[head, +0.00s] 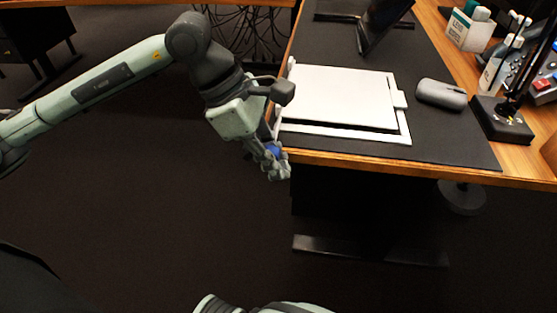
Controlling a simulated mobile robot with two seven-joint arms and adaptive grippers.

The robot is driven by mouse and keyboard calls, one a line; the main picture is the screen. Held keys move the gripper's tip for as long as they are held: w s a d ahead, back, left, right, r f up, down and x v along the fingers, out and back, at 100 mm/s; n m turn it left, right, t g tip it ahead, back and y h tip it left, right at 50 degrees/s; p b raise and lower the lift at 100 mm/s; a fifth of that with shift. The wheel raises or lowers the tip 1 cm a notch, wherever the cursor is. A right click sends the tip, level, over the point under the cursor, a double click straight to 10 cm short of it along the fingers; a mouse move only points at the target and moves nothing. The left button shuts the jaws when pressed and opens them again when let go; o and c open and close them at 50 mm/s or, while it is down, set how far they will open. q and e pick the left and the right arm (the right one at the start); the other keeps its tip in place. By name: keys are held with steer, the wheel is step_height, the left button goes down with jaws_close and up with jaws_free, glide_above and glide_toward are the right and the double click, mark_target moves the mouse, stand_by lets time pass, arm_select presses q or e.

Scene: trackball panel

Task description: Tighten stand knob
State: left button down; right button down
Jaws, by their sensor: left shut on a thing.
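My left gripper (275,166) is at the front left corner of the desk, beside the white stand. Its fingers are shut on a small blue piece (273,150), which looks like the stand knob. The fingers hide most of it, so its shape and how it joins the stand cannot be told. The stand (398,131) is a white frame lying low on the dark desk mat, with a flat white panel (340,92) on top. A white tab (401,99) sticks out on its right side. My right gripper is not in view.

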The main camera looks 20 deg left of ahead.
mark_target(268, 150)
arm_select(q)
steer(key=c, duration=1.5)
jaws_free()
steer(key=shift+r, duration=0.1)
steer(key=shift+v, duration=3.9)
steer(key=shift+a, duration=0.1)
